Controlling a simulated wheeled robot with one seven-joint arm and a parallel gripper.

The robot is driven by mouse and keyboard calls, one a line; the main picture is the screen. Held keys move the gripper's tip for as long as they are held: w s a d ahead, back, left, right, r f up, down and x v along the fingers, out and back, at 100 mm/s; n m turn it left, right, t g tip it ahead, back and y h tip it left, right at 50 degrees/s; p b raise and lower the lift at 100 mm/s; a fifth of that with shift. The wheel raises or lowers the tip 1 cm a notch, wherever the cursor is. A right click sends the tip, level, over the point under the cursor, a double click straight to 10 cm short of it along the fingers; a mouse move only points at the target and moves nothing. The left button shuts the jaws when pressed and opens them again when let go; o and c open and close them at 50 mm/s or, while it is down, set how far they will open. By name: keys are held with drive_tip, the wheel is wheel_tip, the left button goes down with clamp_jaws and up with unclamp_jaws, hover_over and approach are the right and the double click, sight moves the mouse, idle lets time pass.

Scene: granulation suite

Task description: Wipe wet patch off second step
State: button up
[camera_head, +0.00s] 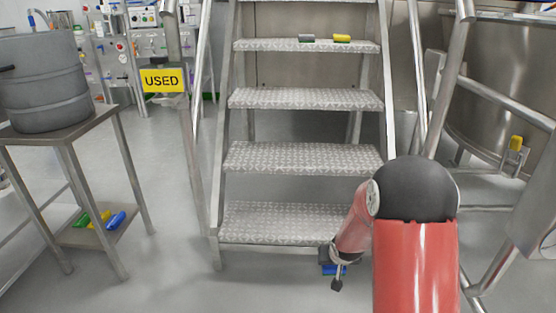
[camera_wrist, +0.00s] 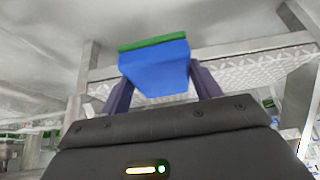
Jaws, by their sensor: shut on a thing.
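My gripper (camera_wrist: 160,76) is shut on a blue sponge (camera_wrist: 157,70) with a green layer along one face, seen in the wrist view. In the head view my gripper (camera_head: 335,262) is low, at the front right of the bottom step (camera_head: 290,222), with a bit of the blue sponge (camera_head: 328,270) showing beneath it. The second step (camera_head: 300,158) is grey patterned metal, above and behind my gripper. I cannot make out a wet patch on it. The sponge looks clear of the stairs in the wrist view, with a patterned step behind it.
A grey sponge (camera_head: 306,38) and a yellow sponge (camera_head: 342,38) lie on the fourth step. Handrails flank the stairs. A left stand (camera_head: 100,121) bears a steel drum (camera_head: 42,82); green, yellow and blue items lie on its lower shelf. A yellow "USED" sign (camera_head: 164,80) hangs left.

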drive_tip(key=s+r, duration=0.4)
drive_tip(key=s, duration=0.6)
idle(0.4)
wheel_tip(320, 180, up, 7)
drive_tip(key=w+p, duration=0.1)
drive_tip(key=p, duration=1.2)
drive_tip(key=shift+p, duration=0.4)
